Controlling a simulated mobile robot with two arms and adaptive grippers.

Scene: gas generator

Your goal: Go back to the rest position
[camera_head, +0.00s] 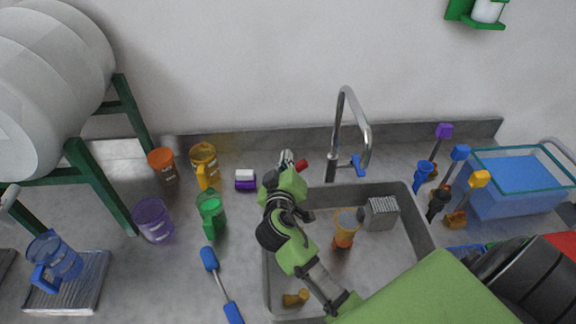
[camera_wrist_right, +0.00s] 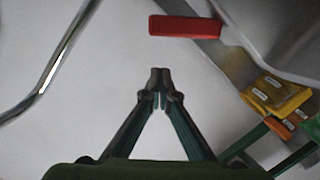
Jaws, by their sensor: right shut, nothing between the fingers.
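My right gripper (camera_head: 286,160) is in the middle of the head view, at the back of the sink, left of the tap (camera_head: 341,120). Its green arm reaches in from the lower right, over the sink. In the right wrist view its fingertips (camera_wrist_right: 160,78) meet, and nothing is between them. A red handle (camera_head: 302,166) shows just right of the gripper in the head view. A red bar (camera_wrist_right: 185,25) lies beyond the fingertips in the wrist view, apart from them. My left gripper is not in view.
The sink (camera_head: 408,215) holds an orange cup (camera_head: 345,228) and a grey block (camera_head: 379,212). A green jug (camera_head: 211,213), yellow jug (camera_head: 205,165) and purple cup (camera_head: 153,220) stand left. Brushes and a blue basin (camera_head: 515,192) are right. Open air is above the counter.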

